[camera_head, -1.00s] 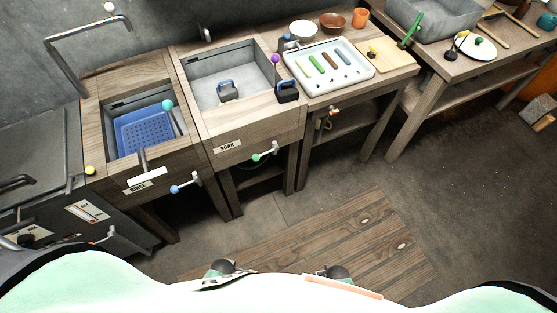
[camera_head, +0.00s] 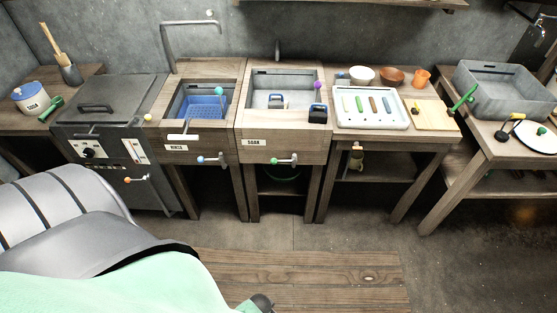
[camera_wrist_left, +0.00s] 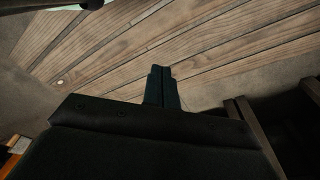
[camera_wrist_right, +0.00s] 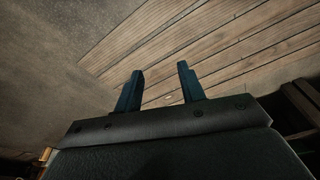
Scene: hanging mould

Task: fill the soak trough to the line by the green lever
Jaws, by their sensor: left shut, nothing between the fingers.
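The grey soak trough (camera_head: 265,100) sits in a wooden stand with a "SOAK" label (camera_head: 253,143) on its front. The green-knobbed lever (camera_head: 274,161) sticks out sideways from the front, below and right of that label. I cannot make out a fill line or water level. My left gripper (camera_wrist_left: 165,70) is shut and empty above the floor boards. My right gripper (camera_wrist_right: 159,70) is open and empty above the same boards.
Left of it stands the rinse trough (camera_head: 174,112) with a blue basket (camera_head: 203,106) and a blue-knobbed lever (camera_head: 202,160). A dark lidded unit (camera_head: 105,120) is further left. To the right is a white tray (camera_head: 370,122) on a table. The floor in front is clear.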

